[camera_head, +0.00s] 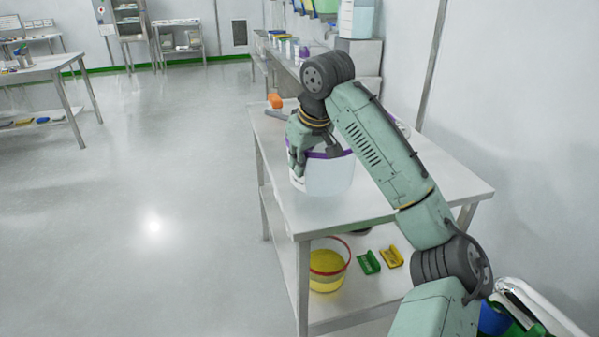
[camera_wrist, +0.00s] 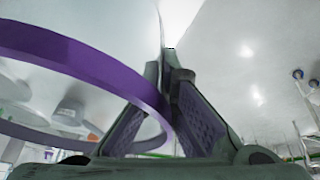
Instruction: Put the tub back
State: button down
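The tub (camera_head: 328,178) is white and translucent with a purple rim, upright at the left edge of the steel table (camera_head: 440,185). I cannot tell whether its base touches the tabletop. My gripper (camera_head: 308,158) points down over the tub's rim. In the wrist view, my gripper (camera_wrist: 168,62) has one finger inside the purple rim (camera_wrist: 85,65) and one outside, with the tips drawn close together on the tub's wall. The arm hides part of the tub's far side.
An orange-handled tool (camera_head: 274,101) lies behind the tub. A back bench (camera_head: 290,62) holds several containers. The floor to the left is clear.

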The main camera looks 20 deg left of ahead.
jog(key=shift+s+f+p, duration=0.1)
jog(key=shift+f+p, duration=0.25)
jog(key=shift+f, duration=1.4)
jog(key=shift+f, duration=0.1)
jog(key=c, duration=2.3)
grip_release()
jog(key=o, duration=0.5)
jog(key=b+v, duration=0.1)
jog(key=v, duration=1.1)
